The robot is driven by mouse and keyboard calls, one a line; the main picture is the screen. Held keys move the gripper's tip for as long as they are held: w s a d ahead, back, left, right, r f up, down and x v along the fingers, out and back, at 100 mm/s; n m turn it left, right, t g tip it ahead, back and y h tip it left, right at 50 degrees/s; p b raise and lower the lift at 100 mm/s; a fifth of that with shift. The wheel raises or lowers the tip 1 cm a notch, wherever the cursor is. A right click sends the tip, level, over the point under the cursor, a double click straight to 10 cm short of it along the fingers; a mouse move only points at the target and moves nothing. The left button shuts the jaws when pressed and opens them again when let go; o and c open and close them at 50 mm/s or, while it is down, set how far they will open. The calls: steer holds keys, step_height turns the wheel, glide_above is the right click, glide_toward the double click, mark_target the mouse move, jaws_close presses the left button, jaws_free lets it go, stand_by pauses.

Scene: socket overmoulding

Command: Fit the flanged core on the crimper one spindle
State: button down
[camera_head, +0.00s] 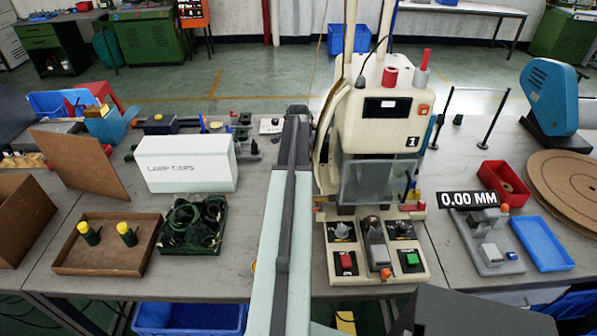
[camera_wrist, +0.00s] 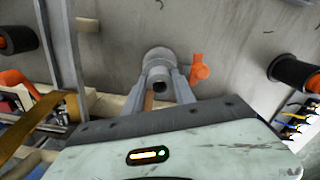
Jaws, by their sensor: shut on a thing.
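In the wrist view my gripper (camera_wrist: 160,84) has both fingers closed around a grey round part with a wider disc, which looks like the flanged core (camera_wrist: 158,56). A dark round opening shows at its near end, between the fingers. The disc lies in front of or against a grey panel (camera_wrist: 235,30); I cannot tell whether they touch. No spindle is clearly visible there. In the head view crimper one (camera_head: 385,125) is the cream machine marked 1, right of my raised arm. My gripper and the core cannot be made out in the head view.
In the wrist view an orange knob (camera_wrist: 200,70) is close right of the core. Dark spools stand at the left (camera_wrist: 15,38) and right (camera_wrist: 296,72). A brown strap (camera_wrist: 40,125) runs at lower left. In the head view a white box (camera_head: 186,163) stands left of my arm.

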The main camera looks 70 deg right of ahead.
steer(key=shift+f, duration=0.15)
steer(key=shift+f+b, duration=0.3)
steer(key=shift+b, duration=0.15)
steer(key=shift+f+b, duration=2.1)
steer(key=c, duration=0.9)
jaws_free()
steer(key=shift+c, duration=0.2)
step_height(320, 180, up, 8)
steer(key=p, duration=0.8)
steer(key=shift+f, duration=0.1)
